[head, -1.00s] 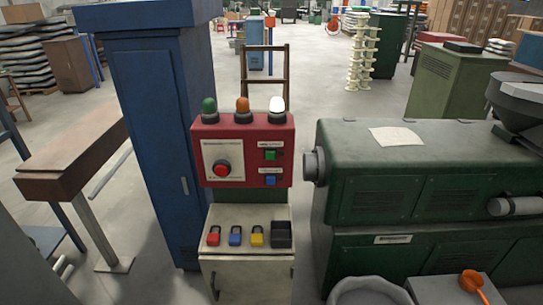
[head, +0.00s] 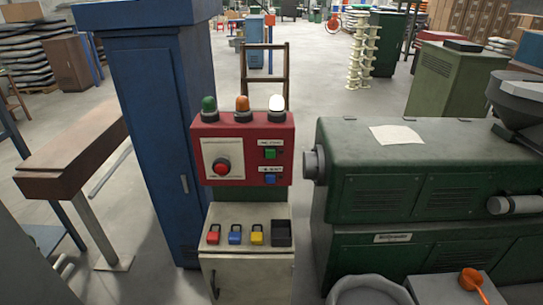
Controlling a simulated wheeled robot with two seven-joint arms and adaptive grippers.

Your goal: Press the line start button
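A red control box (head: 242,124) stands on a pale cabinet in the middle of the head view. Its left plate carries a round red button (head: 222,167). On its right side are a green button (head: 270,154) and a blue button (head: 270,180), each below a small label too small to read. A green lamp (head: 209,104), an orange lamp (head: 242,104) and a white lamp (head: 276,103) stand on top; the white one looks lit. Neither of my grippers is in view.
Red, blue and yellow padlocks (head: 235,236) and a black tray (head: 281,233) sit on the cabinet (head: 225,265) below the box. A tall blue cabinet (head: 150,130) stands close on the left, a green machine (head: 420,180) on the right.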

